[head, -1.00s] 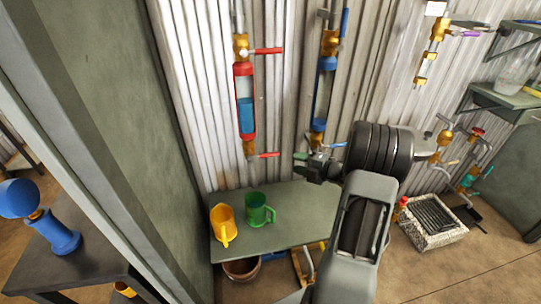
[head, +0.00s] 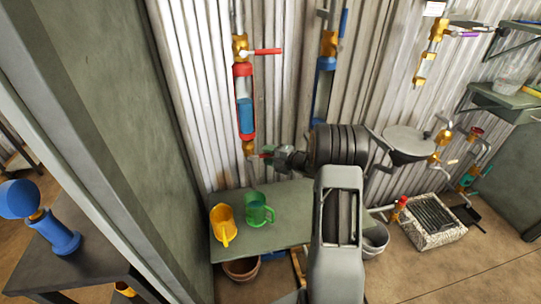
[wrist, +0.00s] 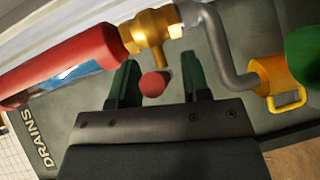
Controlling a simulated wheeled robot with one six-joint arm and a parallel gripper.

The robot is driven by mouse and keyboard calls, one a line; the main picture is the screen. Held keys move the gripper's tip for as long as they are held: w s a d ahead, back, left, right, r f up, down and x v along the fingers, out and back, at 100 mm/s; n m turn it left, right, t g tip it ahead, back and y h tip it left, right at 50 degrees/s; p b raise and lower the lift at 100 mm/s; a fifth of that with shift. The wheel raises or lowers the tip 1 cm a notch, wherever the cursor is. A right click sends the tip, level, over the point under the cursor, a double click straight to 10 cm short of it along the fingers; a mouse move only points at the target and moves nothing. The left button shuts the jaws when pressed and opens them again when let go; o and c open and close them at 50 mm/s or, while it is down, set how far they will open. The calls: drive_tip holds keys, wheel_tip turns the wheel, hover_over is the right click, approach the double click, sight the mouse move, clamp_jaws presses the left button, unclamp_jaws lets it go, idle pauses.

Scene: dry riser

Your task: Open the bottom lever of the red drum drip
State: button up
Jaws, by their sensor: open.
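The red drum drip (head: 244,100) is an upright sight-glass tube on the corrugated wall, with blue liquid inside and a brass valve at each end. Its top red lever (head: 267,51) points right. Its bottom red lever (wrist: 153,84) shows end-on in the wrist view, between my open fingers. My gripper (head: 283,157) is beside the bottom brass valve (head: 249,148). In the wrist view my gripper (wrist: 157,82) has a dark green finger on either side of the lever, with gaps visible. The red tube (wrist: 75,58) and bottom brass valve (wrist: 150,30) also show there.
A green table (head: 272,231) below holds a yellow jug (head: 222,224) and a green jug (head: 259,209). A blue drip tube (head: 323,92) hangs close on the right, partly behind my arm. A grey outlet pipe (wrist: 222,52) bends near my right finger.

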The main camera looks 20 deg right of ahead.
clamp_jaws()
idle(0.3)
